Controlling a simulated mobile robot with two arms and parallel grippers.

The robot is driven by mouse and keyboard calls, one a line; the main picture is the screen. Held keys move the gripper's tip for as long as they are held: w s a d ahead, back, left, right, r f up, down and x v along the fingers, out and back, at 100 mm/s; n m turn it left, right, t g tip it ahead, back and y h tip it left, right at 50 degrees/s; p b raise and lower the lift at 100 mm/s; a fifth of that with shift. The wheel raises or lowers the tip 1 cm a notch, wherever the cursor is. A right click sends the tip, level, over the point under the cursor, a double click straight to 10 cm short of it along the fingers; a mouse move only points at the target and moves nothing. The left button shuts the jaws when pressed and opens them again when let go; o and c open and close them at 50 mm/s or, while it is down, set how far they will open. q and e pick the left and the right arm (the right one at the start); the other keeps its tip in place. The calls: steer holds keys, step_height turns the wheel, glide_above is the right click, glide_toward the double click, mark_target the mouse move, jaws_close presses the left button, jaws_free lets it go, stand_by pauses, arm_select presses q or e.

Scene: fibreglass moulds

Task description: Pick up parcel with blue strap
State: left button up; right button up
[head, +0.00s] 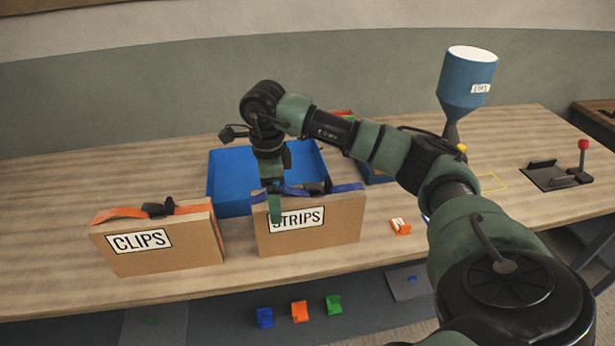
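The parcel with the blue strap (347,188) is a brown cardboard box (340,228) labelled STRIPS, standing upright near the table's front edge. Its strap runs along the top with a black buckle near the middle. My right gripper (276,206) points down at the left part of the parcel's top. A green finger overlaps the front face and covers the start of the label. Whether the fingers are closed on the strap or box is hidden. My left gripper is not in view.
A similar parcel labelled CLIPS (185,245) with an orange strap stands to the left. A blue tray (228,166) lies behind. A blue hopper (465,85) stands back right. A small orange piece (401,227) lies right of the STRIPS parcel.

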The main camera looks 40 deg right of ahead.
step_height(320, 180, down, 7)
steer(key=p, duration=0.2)
steer(key=shift+s+p, duration=0.3)
steer(key=shift+p, duration=0.1)
jaws_close()
